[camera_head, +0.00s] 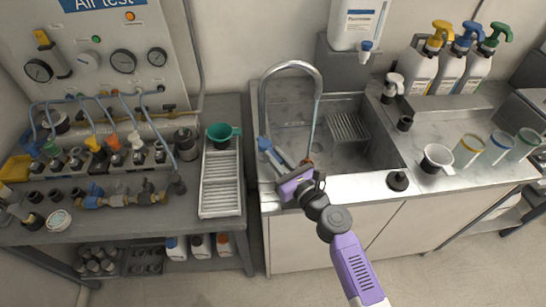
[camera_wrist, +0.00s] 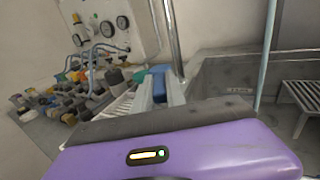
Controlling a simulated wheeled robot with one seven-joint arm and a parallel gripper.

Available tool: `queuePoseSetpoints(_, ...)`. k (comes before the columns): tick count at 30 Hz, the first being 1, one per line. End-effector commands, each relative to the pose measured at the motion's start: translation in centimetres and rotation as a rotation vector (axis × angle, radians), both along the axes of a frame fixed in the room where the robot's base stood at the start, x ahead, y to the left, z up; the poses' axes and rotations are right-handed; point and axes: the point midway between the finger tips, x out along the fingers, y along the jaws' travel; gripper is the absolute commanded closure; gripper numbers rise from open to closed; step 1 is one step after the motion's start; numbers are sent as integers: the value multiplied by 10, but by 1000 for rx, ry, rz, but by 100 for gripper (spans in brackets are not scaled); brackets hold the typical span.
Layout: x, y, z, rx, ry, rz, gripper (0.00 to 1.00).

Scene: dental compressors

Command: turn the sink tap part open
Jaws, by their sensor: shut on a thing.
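The sink tap (camera_head: 263,105) is a tall chrome gooseneck at the left side of the steel sink (camera_head: 350,165); its post also shows in the wrist view (camera_wrist: 174,35). A thin pale-blue line, looking like running water (camera_head: 316,115), drops from its spout into the basin. The blue tap handle (camera_head: 264,143) is at the foot of the tap. My gripper (camera_head: 272,153) reaches it from the front right, its grey fingers shut on the handle. In the wrist view the blue handle (camera_wrist: 160,70) shows between the fingertips. The fingers hide part of the handle, so its exact angle is unclear.
A green cup (camera_head: 222,134) and a white ribbed tray (camera_head: 221,185) are left of the sink. A gauge panel (camera_head: 95,60) with valves stands farther left. A rack (camera_head: 348,127) sits in the basin. Pump bottles (camera_head: 430,60) and cups (camera_head: 468,150) are at right.

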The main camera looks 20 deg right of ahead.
Motion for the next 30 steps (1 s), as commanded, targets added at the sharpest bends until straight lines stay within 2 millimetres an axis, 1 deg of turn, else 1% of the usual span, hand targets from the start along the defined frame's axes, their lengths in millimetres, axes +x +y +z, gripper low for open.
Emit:
queuePoseSetpoints(1, 0, -4, -1, 1, 1, 22, 100)
queuePoseSetpoints(6, 2, -10, -1, 0, 1, 119, 100)
queuePoseSetpoints(15, 4, -15, -1, 1, 1, 237, 100)
queuePoseSetpoints(30, 4, -15, -1, 1, 2, 271, 100)
